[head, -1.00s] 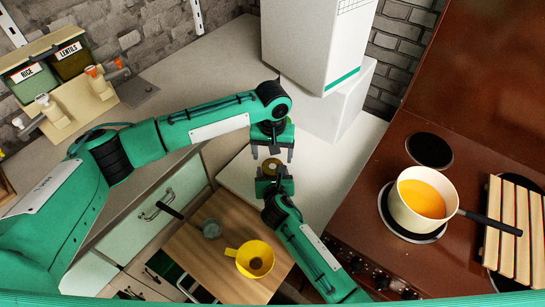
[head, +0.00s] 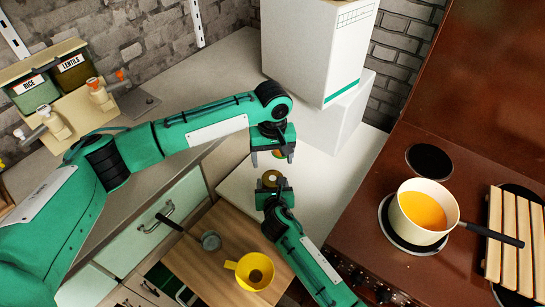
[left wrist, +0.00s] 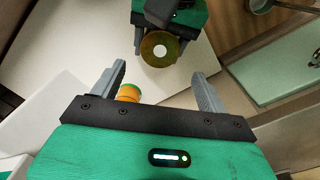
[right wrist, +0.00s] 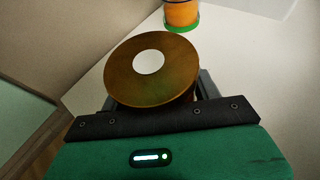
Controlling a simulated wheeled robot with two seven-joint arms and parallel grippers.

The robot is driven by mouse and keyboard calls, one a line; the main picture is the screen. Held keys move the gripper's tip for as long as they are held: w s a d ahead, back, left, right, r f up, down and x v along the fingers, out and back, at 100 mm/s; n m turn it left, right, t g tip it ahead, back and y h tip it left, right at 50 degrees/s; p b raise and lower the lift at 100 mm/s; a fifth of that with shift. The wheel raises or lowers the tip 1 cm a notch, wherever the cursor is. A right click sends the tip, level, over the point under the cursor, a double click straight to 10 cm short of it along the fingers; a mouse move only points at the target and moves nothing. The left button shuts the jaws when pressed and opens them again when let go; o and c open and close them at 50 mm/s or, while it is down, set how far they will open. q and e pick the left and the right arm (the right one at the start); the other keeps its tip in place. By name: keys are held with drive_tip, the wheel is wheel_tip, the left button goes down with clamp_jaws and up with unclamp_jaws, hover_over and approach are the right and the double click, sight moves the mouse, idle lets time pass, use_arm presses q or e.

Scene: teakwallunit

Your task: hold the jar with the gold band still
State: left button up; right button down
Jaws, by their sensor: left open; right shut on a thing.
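A jar with a brownish-gold lid and a white dot (right wrist: 150,72) is clasped in my right gripper (head: 273,189). The lid fills the middle of the right wrist view and hides most of the jar, so I cannot make out a band on its side. It also shows in the left wrist view (left wrist: 160,48). My left gripper (head: 273,161) is open and empty, just beyond the held jar in the head view and apart from it. A second jar, orange with green (right wrist: 181,13), stands on the white counter, partly hidden by the left gripper in the head view (head: 283,153).
White boxes (head: 318,50) stand behind the grippers. A cream pot of orange liquid (head: 423,211) and a slatted wooden rack (head: 508,240) are on the stove at right. A yellow funnel (head: 255,270) lies on the wooden board (head: 215,278) below. Rice and lentils dispensers (head: 55,85) are at left.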

sight(273, 178)
use_arm(q)
drive_tip(key=shift+f, duration=4)
drive_tip(key=c, duration=1)
drive_tip(key=shift+c, duration=0.3)
drive_tip(key=shift+m, duration=1.7)
drive_tip(key=o, duration=1.1)
drive_tip(key=shift+r, duration=0.1)
